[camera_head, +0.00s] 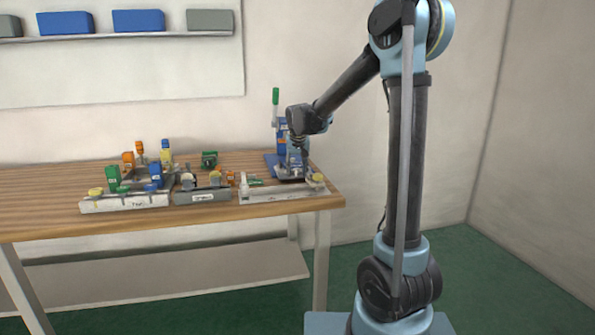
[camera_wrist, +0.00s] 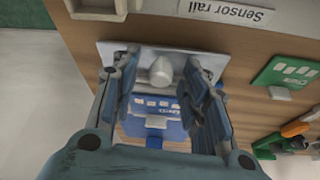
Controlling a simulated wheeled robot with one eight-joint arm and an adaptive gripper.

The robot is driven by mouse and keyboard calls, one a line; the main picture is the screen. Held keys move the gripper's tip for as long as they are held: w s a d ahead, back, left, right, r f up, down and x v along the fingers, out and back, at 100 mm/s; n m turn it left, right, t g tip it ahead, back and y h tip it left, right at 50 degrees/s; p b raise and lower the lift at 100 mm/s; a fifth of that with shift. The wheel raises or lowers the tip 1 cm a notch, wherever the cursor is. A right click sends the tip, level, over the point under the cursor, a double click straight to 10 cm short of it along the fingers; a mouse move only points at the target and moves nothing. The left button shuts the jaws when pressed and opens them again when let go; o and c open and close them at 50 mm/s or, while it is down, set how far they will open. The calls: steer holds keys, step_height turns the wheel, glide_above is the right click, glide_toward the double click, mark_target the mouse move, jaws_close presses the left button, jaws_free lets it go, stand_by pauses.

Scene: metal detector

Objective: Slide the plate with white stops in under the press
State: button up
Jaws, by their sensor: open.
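The press (camera_head: 283,135), blue with a green upright handle, stands at the right end of the workbench. Its blue labelled part (camera_wrist: 155,128) shows in the wrist view between my fingers. A flat light-grey plate (camera_wrist: 118,50) lies beside it, with a rounded white piece (camera_wrist: 160,70) on it; I cannot tell whether this is a stop. My gripper (camera_wrist: 160,90) is open, its two fingers spread above the plate on either side of the white piece, with nothing held. In the head view my gripper (camera_head: 300,142) is over the press area and partly hides it. Contact with the plate cannot be told.
A rail labelled "Sensor rail" (camera_wrist: 228,14) lies along the bench's front edge. A green labelled part (camera_wrist: 285,72) and orange and green pieces (camera_wrist: 290,138) lie beside the press. Several labelled trays with small parts (camera_head: 125,202) fill the bench's middle. The bench's left end (camera_head: 40,190) is clear.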

steer(key=shift+f, duration=0.1)
jaws_close()
steer(key=w+a, duration=0.1)
steer(key=w, duration=0.4)
steer(key=w+a, duration=0.1)
steer(key=w, duration=0.4)
steer(key=w+a, duration=0.2)
steer(key=w, duration=0.3)
steer(key=shift+a, duration=0.1)
jaws_free()
steer(key=shift+w, duration=0.1)
steer(key=v, duration=1.2)
